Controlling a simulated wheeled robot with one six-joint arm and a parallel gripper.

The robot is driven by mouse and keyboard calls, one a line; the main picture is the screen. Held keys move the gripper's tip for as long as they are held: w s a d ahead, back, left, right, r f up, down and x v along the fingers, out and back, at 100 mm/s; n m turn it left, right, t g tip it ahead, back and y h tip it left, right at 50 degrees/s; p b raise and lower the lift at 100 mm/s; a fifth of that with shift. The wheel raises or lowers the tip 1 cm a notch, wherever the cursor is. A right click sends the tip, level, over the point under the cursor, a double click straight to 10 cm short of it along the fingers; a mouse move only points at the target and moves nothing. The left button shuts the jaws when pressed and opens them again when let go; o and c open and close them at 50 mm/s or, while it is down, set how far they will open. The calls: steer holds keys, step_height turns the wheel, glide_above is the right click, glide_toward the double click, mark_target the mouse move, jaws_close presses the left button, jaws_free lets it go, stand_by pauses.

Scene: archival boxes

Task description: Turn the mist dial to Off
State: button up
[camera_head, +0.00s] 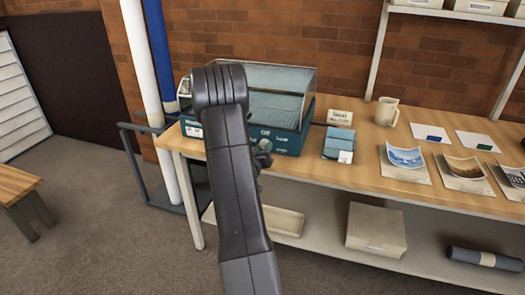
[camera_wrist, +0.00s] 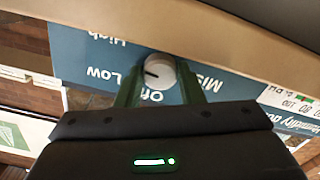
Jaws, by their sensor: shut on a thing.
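The mist dial (camera_wrist: 160,68) is a small white round knob on a blue panel (camera_wrist: 85,60) in the wrist view, where the lettering appears upside down. "Off", "Low" and "High" are printed around it. Its dark mark points left in the picture, roughly toward "Low" rather than "Off". My gripper (camera_wrist: 160,88) has its two green fingers on either side of the knob and is shut on it.
The box stands at the left end of a wooden table (camera_head: 350,172).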

steer(key=n, duration=0.4)
steer(key=shift+n, duration=0.3)
steer(key=n+p, duration=0.1)
steer(key=n, duration=0.3)
steer(key=shift+n, duration=0.3)
steer(key=n+p, duration=0.1)
steer(key=n, duration=0.3)
steer(key=shift+r+n, duration=0.1)
steer(key=shift+n, duration=0.2)
steer(key=n+p, duration=0.1)
steer(key=n, duration=0.3)
steer(key=shift+n, duration=0.4)
steer(key=shift+p, duration=0.3)
steer(key=o, duration=1)
